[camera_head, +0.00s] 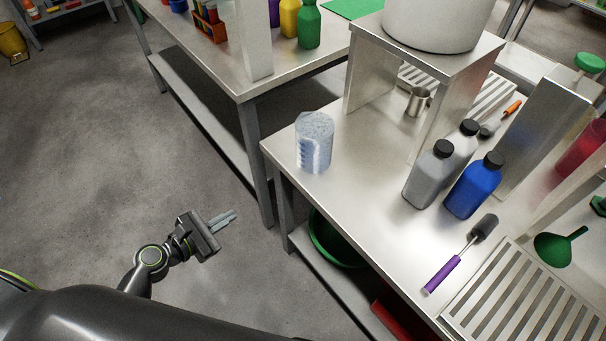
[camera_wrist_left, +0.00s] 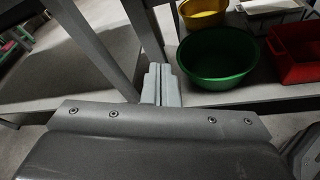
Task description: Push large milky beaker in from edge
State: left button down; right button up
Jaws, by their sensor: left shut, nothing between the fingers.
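The large milky beaker (camera_head: 314,143) stands upright near the left edge of the steel table (camera_head: 362,150) in the head view. It is whitish and translucent with blue marks on its side. My left gripper (camera_head: 223,218) is shut and empty. It is out over the floor, left of the table and apart from the beaker. In the left wrist view the closed fingers (camera_wrist_left: 161,85) point toward the table's leg and lower shelf. The beaker does not show in that view. My right gripper is not in view.
Grey (camera_head: 428,174) and blue (camera_head: 473,187) bottles, a purple-handled brush (camera_head: 442,275) and a slotted rack (camera_head: 525,300) stand or lie right of the beaker. A steel cup (camera_head: 417,102) is behind it. A green basin (camera_wrist_left: 217,56) and red bin (camera_wrist_left: 296,52) sit on the lower shelf.

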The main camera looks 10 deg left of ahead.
pick_arm(q)
jog(key=d+r+n+t+h+b, duration=0.15)
jog(key=d+r+h, duration=0.3)
jog(key=r, duration=0.45)
jog(key=p, duration=0.2)
send_near(301, 162)
jog(key=shift+n, duration=0.45)
jog(key=x, duration=0.6)
jog(key=shift+d+r, duration=0.1)
jog(key=shift+r, duration=0.05)
jog(key=shift+w+d, duration=0.25)
jog(key=shift+w, duration=0.05)
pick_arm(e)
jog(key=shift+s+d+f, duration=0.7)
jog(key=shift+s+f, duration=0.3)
pick_arm(q)
jog(key=shift+p+x, duration=0.4)
jog(key=shift+x, duration=0.8)
jog(key=shift+w+d, duration=0.2)
jog(key=shift+w, duration=0.05)
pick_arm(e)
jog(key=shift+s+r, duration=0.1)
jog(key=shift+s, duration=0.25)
